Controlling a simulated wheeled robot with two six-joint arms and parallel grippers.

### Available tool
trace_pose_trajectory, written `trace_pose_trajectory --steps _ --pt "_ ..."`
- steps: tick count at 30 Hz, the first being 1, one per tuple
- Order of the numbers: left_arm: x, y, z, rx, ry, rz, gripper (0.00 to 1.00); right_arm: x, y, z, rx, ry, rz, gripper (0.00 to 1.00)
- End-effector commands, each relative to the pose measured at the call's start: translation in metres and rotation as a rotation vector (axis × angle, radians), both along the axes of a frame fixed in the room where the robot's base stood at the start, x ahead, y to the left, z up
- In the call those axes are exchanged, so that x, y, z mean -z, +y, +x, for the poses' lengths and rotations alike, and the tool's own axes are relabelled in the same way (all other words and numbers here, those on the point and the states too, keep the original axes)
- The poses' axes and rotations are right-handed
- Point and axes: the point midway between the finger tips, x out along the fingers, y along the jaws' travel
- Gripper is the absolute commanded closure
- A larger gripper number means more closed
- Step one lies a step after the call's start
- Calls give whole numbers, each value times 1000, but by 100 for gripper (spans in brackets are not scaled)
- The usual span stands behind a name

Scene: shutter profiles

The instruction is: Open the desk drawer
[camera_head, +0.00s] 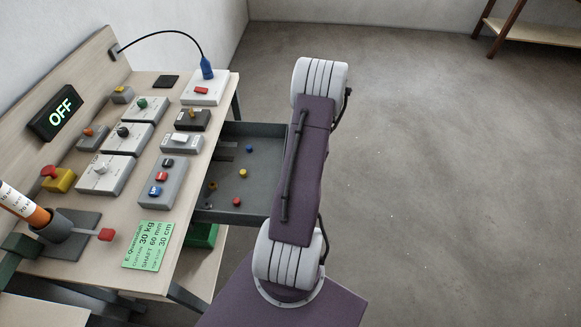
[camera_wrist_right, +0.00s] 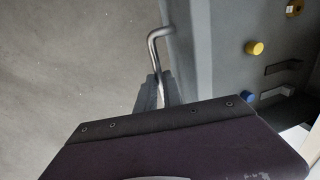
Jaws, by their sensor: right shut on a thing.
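The grey desk drawer (camera_head: 225,212) stands pulled out from under the desk's right side in the head view. Its inside shows several small coloured balls or knobs. In the right wrist view the drawer front (camera_wrist_right: 195,60) carries a bent metal handle (camera_wrist_right: 157,45). My right gripper (camera_wrist_right: 155,93) is shut on the handle, its fingers partly hidden behind my own wrist housing. In the head view my right arm covers the drawer's front, the handle and the gripper. My left gripper is not in view.
The wooden desk (camera_head: 130,205) holds several switch boxes, an OFF display (camera_head: 56,112) and a green label card (camera_head: 147,247). A green bin (camera_head: 203,236) sits below the drawer. A shelf (camera_head: 535,28) stands far right. The floor to the right is clear.

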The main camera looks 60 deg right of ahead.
Motion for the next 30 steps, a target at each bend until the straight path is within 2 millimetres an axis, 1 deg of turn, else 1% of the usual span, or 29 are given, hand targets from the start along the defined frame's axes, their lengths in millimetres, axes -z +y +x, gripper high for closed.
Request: trace_pose_trajectory --steps 6,16,17,18,26,28,30 --pt "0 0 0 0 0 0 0 -1 -5 -8 0 -1 -3 100" --pt "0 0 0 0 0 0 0 -1 -6 -8 0 -1 -4 100" --pt "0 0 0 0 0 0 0 -1 -6 -8 0 -1 -4 87" --pt "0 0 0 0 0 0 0 -1 -6 -8 0 -1 -4 80" --pt "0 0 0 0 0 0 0 -1 -5 -8 -1 0 -2 80" --pt "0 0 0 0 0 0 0 -4 -6 -8 0 -1 -3 80" --pt "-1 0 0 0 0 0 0 -14 -7 -10 -1 -2 -5 80"
